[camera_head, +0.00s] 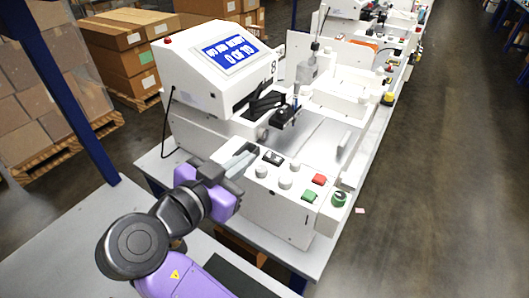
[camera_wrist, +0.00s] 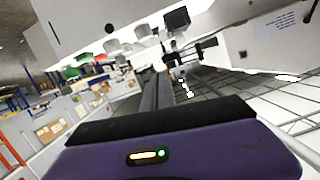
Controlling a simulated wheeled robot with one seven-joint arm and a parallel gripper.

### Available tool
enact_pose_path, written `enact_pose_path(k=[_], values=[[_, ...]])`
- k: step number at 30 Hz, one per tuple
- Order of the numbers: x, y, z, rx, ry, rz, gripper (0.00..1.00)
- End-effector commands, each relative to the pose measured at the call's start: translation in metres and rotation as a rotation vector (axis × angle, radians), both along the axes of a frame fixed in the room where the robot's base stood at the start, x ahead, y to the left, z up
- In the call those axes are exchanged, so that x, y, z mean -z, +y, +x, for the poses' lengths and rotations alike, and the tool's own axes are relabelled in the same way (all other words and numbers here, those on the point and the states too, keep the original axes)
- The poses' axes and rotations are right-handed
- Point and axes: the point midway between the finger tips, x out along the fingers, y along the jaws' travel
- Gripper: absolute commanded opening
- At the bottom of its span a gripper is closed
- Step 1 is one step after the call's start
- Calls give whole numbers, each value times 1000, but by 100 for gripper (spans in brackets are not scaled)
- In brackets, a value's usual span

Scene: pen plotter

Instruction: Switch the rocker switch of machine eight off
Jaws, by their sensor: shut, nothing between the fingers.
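Machine eight (camera_head: 205,75) is a white pen plotter with a blue screen reading "0 of 10" and an "8" on its side. Its rocker switch (camera_head: 273,158) is a small black piece on the front control panel, among white knobs. The black block at the top of the wrist view (camera_wrist: 177,19) looks like the same switch. Which way it is tipped is too small to tell. My gripper (camera_head: 243,155) is shut and empty, just left of the switch at the panel's left end. Its narrow grey fingers also show in the wrist view (camera_wrist: 158,88), pointing toward the panel, apart from the switch.
White knobs (camera_head: 285,183), a red button (camera_head: 319,180), a green button (camera_head: 309,196) and a round green knob (camera_head: 339,198) sit right of the switch. The plotter's pen carriage (camera_head: 285,116) is behind.

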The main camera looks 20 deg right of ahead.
Motion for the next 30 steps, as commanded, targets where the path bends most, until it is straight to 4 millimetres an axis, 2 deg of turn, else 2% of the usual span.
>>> enact_pose_path(k=[7,11,25,30], values=[[0,-2,2,-1,1,-1,0],[2,-13,10,2,2,-2,0],[23,-81,62,0,3,-2,0],[50,-74,64,-4,5,-3,0]])
